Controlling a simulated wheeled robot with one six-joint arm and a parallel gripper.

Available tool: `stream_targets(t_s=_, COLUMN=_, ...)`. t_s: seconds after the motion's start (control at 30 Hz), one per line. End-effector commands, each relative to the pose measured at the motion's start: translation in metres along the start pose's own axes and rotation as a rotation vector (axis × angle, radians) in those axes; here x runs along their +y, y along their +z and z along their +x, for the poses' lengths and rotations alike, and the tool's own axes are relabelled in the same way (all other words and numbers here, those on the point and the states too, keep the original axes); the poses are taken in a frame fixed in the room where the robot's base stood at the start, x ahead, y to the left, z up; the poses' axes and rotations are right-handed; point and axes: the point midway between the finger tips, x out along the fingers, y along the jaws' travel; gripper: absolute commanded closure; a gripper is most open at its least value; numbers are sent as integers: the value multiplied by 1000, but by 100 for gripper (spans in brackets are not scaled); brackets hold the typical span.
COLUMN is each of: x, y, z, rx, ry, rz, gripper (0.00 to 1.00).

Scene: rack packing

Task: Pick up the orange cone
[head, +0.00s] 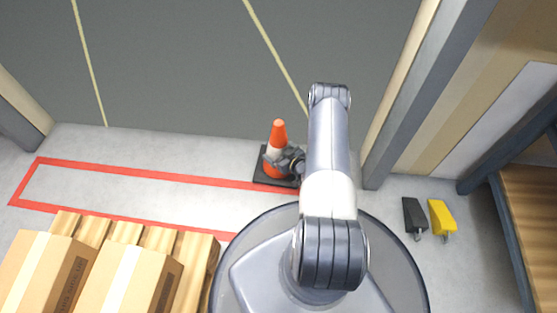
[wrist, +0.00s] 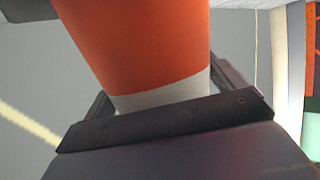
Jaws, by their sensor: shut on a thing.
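The orange cone (head: 279,131) stands upright in the head view, with a white band and a dark square base, just beyond the red floor line. My gripper (head: 272,158) is at the cone's side, around its white band. In the wrist view the orange body of the cone (wrist: 140,45) fills the upper middle, and its white band sits between the dark jaws of my gripper (wrist: 165,100). The jaws are shut on the cone. I cannot tell whether the base touches the floor. The cone's right side is partly hidden by my gripper.
Cardboard boxes (head: 130,275) sit on a wooden pallet (head: 200,247) at lower left. A grey door post (head: 425,85) stands right of my arm. A black block (head: 413,215) and a yellow block (head: 440,217) lie at right, near a rack (head: 510,240). The floor beyond the cone is clear.

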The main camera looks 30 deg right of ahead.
Motion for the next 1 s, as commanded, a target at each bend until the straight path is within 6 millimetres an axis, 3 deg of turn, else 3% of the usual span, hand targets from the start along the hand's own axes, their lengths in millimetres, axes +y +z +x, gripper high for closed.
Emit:
stream_targets(t_s=0.5, x=0, y=0, z=0, rx=1, ry=1, rz=0, gripper=78)
stream_targets(t_s=0.77, x=1, y=-4, z=0, rx=4, ry=1, rz=-1, gripper=79)
stream_targets(t_s=1.0, x=1, y=-36, z=-12, rx=5, ry=1, rz=-2, gripper=79)
